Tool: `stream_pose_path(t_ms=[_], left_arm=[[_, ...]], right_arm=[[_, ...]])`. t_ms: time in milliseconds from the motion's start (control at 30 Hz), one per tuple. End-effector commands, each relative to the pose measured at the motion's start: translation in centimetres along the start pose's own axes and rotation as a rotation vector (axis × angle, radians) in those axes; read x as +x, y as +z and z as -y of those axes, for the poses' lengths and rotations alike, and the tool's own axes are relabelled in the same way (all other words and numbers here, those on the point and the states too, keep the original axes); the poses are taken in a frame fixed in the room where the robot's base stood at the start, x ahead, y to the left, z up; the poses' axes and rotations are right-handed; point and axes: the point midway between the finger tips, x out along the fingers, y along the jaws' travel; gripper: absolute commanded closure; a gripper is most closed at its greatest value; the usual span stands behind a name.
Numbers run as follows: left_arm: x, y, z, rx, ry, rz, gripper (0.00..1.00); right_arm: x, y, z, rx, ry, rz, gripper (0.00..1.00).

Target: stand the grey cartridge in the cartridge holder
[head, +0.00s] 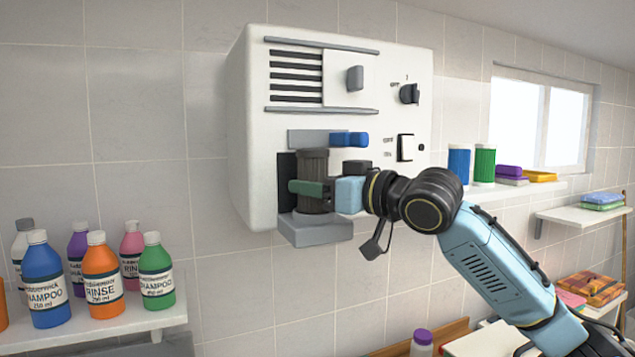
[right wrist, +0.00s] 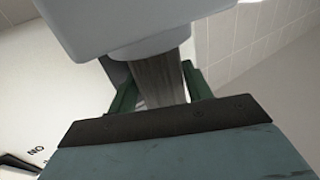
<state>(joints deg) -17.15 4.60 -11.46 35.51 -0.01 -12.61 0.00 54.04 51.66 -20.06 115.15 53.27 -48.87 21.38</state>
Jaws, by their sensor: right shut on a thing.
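The grey cartridge (head: 315,163) is upright at the front of the white wall unit, its lower end at the grey cartridge holder (head: 316,233). My right gripper (head: 312,189) reaches in from the right and is shut on the cartridge, its green fingers around the middle. In the right wrist view the cartridge (right wrist: 160,85) shows between the fingers (right wrist: 160,95), and its end meets a round pale collar on the holder (right wrist: 140,20). I cannot tell how deep it sits. My left gripper is not in view.
The white wall unit (head: 245,130) carries a blue lever (head: 349,139) just above the cartridge, plus knobs and a switch. Blue (head: 459,163) and green (head: 484,166) cylinders stand on a shelf to the right. Several bottles (head: 103,285) crowd the lower left shelf.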

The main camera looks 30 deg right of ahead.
Motion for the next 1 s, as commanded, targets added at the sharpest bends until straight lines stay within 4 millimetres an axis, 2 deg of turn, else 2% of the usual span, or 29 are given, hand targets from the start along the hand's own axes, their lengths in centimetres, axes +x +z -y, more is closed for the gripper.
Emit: stream_pose_path(t_ms=[367, 400, 567, 867, 1000], left_arm=[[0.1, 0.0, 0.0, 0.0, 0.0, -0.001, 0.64], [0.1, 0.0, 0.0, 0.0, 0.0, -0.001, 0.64], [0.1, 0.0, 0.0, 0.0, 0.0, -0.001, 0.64], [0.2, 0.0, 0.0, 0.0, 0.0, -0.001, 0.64], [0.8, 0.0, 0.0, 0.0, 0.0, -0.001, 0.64]], right_arm=[[0.0, 0.1, 0.0, 0.0, 0.0, -0.002, 0.75], [0.0, 0.1, 0.0, 0.0, 0.0, -0.002, 0.46], [0.0, 0.1, 0.0, 0.0, 0.0, -0.002, 0.26], [-0.1, 0.2, 0.0, 0.0, 0.001, 0.0, 0.25], [-1.4, 0.4, -0.1, -0.002, 0.002, -0.001, 0.25]])
